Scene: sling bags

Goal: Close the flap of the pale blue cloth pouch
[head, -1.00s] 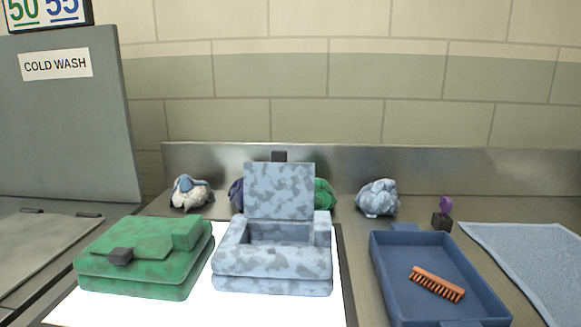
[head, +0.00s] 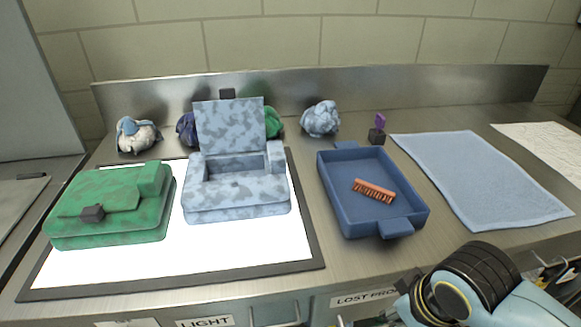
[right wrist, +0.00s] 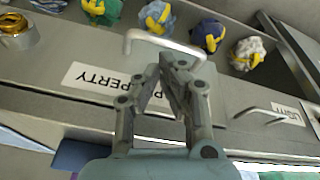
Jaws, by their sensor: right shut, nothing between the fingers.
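The pale blue cloth pouch (head: 237,203) stands on the white lit panel left of the middle in the head view. Its flap (head: 230,122) stands up and open at the back, with a dark clasp piece (head: 227,94) at its top edge. The pouch's inside shows as a recess behind the front wall. In the right wrist view my right gripper (right wrist: 174,62) is shut and empty, in front of the labelled counter front, well away from the pouch. My right arm shows at the lower right of the head view. My left gripper is not in view.
A green pouch (head: 110,207) with its flap down sits left of the pale blue one. A blue tray (head: 330,190) holding an orange brush (head: 374,190) stands to the right, beside a blue towel (head: 480,175). Cloth bundles (head: 320,118) line the back. A drawer handle (right wrist: 180,46) juts out near my right gripper.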

